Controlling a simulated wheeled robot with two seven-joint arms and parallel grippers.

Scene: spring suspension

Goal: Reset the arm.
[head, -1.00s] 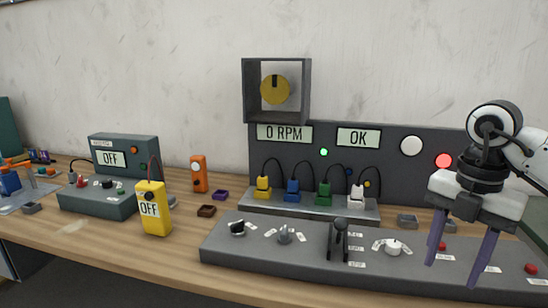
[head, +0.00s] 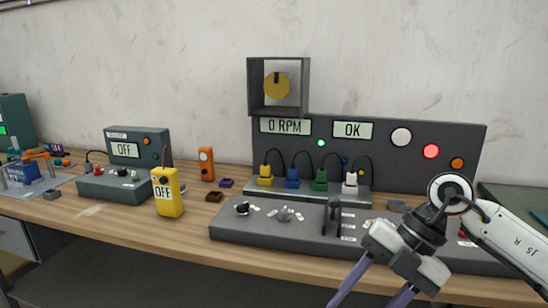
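My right arm (head: 505,235) comes in from the right edge in the head view. My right gripper (head: 370,298) hangs low in front of the control console, tilted toward the lower left. Its two purple fingers are spread apart with nothing seen between them, and their tips reach the bottom edge of the picture. The gripper and arm hide the right part of the console. My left gripper is not in view.
The grey console (head: 300,238) has knobs and a black lever (head: 332,215). Behind it stands a panel reading "0 RPM" (head: 286,126) and "OK" (head: 353,130). A yellow meter (head: 168,198) and a grey box (head: 137,149), both reading OFF, stand left on the wooden table (head: 130,222).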

